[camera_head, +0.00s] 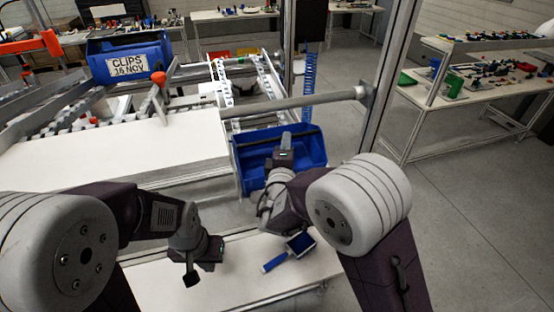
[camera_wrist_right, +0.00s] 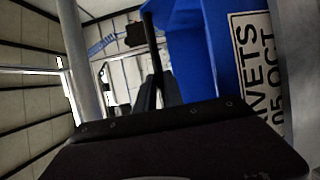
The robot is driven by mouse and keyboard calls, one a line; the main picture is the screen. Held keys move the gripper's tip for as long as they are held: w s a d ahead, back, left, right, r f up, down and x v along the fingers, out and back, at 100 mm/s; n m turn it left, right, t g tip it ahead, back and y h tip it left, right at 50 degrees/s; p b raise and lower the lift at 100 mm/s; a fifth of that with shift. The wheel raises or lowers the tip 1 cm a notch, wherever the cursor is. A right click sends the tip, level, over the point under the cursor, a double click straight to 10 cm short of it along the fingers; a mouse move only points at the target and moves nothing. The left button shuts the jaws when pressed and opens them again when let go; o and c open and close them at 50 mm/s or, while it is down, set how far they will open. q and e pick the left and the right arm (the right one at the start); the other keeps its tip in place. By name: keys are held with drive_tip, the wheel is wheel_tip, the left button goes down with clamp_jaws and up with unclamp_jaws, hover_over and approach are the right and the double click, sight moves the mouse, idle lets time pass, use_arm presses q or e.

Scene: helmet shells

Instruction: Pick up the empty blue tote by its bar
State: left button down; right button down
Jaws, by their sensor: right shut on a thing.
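The blue tote (camera_head: 312,153) is beyond my right gripper in the head view, at the end of the roller rails. The part of its inside that shows is plain blue, with a dark bar across it. My right gripper (camera_head: 285,158) is shut on that bar. In the right wrist view the tote (camera_wrist_right: 197,60) stands at the right with a printed label, partly cut off, and the dark bar (camera_wrist_right: 151,45) runs up from the fingers. My left gripper (camera_head: 192,272) hangs over the white bench, away from the tote; its finger gap is not clear.
Another blue tote (camera_head: 128,62), labelled CLIPS 15 NOV, is on the rack at upper left. A blue-handled tool (camera_head: 289,252) lies on the white bench (camera_head: 318,262) below my right arm. A metal post (camera_head: 392,75) and a horizontal rail (camera_head: 295,102) are close to the tote.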

use_arm(q)
drive_tip(key=shift+f, duration=0.1)
use_arm(e)
drive_tip(key=shift+r, duration=0.15)
idle(0.3)
